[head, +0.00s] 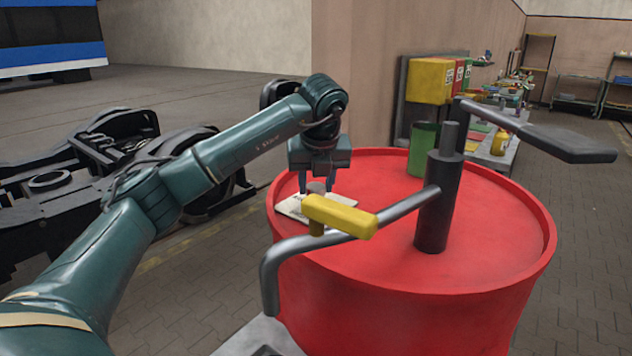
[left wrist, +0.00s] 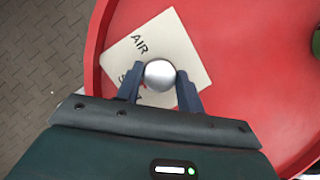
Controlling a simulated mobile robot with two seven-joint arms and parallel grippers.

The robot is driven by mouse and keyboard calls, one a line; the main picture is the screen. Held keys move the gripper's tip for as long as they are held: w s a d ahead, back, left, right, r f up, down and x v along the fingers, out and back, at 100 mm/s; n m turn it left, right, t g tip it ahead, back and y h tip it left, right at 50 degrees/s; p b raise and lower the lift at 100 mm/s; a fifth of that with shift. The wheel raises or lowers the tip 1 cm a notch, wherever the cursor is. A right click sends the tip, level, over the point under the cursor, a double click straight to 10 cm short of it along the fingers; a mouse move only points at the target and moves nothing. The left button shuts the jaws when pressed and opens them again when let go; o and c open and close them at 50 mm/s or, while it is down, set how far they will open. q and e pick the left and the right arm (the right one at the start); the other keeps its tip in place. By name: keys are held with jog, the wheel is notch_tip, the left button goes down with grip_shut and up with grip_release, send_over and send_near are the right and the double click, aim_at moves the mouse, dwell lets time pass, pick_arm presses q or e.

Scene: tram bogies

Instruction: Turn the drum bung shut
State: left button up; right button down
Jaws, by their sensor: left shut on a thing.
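The red drum (head: 490,215) stands upright in front of me. It fills much of the left wrist view (left wrist: 245,65). My right gripper is in neither view.
A hand pump (head: 437,200) with a bent grey spout, yellow handle (head: 340,216) and long crank (head: 565,143) rises from the drum, close to my left gripper. Black bogies (head: 60,185) lie at left. Paved floor at right is clear.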

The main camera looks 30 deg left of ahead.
pick_arm(q)
jog(key=o, duration=1)
jog(key=shift+r, duration=0.1)
jog(key=p+v, duration=0.1)
jog(key=v, duration=1.2)
jog(key=shift+d, duration=0.1)
jog(key=shift+s, duration=0.1)
